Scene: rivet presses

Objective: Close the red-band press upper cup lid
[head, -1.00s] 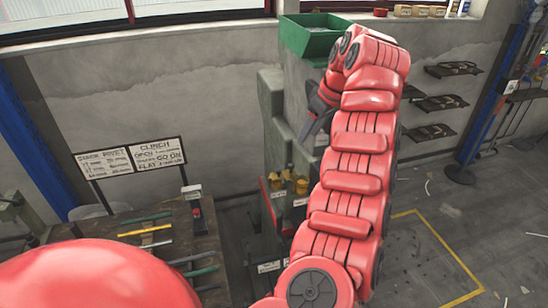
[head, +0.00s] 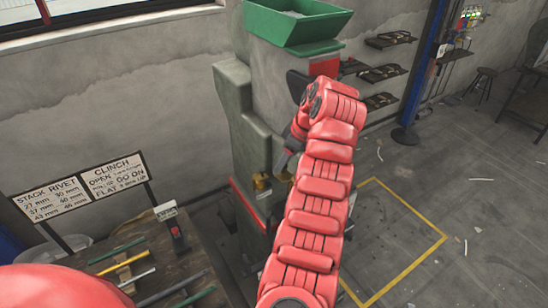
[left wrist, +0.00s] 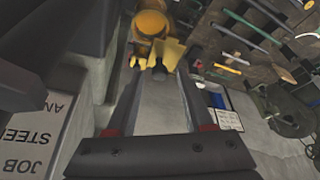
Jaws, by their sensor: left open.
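The press (head: 240,130) is a tall grey-green machine under a green hopper, with a red strip (head: 247,203) along its lower edge. Two small brass-yellow cups (head: 261,182) sit low on its front, partly behind my arm. My left gripper (head: 283,162) points down just above them. In the left wrist view the open, empty fingers (left wrist: 160,72) reach toward a yellow cup (left wrist: 150,24) with flat yellow pieces (left wrist: 168,50) close to the tips. I cannot tell whether they touch, or which piece is the upper cup lid. My right gripper is not in view.
A bench (head: 190,262) with several coloured rods stands at lower left, with two white signs (head: 114,177) behind it. A green hopper (head: 298,24) tops the press. Shelves (head: 385,72) hang on the right wall. Yellow-marked floor (head: 395,235) at right is open.

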